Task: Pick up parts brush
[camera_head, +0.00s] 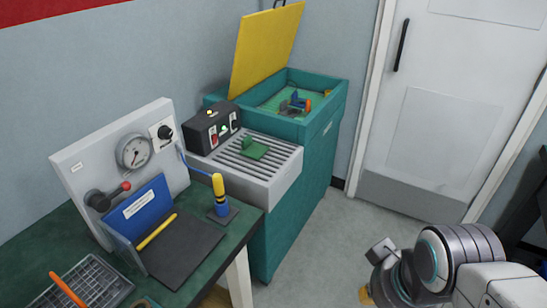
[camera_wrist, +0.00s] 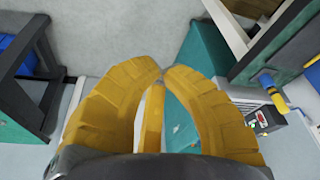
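I cannot make out clearly which thing is the parts brush. Small blue, orange and dark items (camera_head: 295,103) lie inside the open teal washer basin (camera_head: 339,97). An orange-handled tool (camera_head: 68,290) lies over a wire basket (camera_head: 92,281) on the bench, and a yellow stick (camera_head: 157,231) lies by a black mat. My gripper (camera_wrist: 161,74) shows yellow fingers whose tips meet in the wrist view, with no held object visible. In the head view it is mostly hidden behind my arm at lower right, away from the bench and washer.
The green bench (camera_head: 30,243) carries a gauge panel (camera_head: 125,160) and an upright yellow-and-blue tool (camera_head: 219,195). A grey slotted tray (camera_head: 275,185) adjoins the washer, whose yellow lid (camera_head: 265,45) is raised. Floor before the white door (camera_head: 445,130) is clear.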

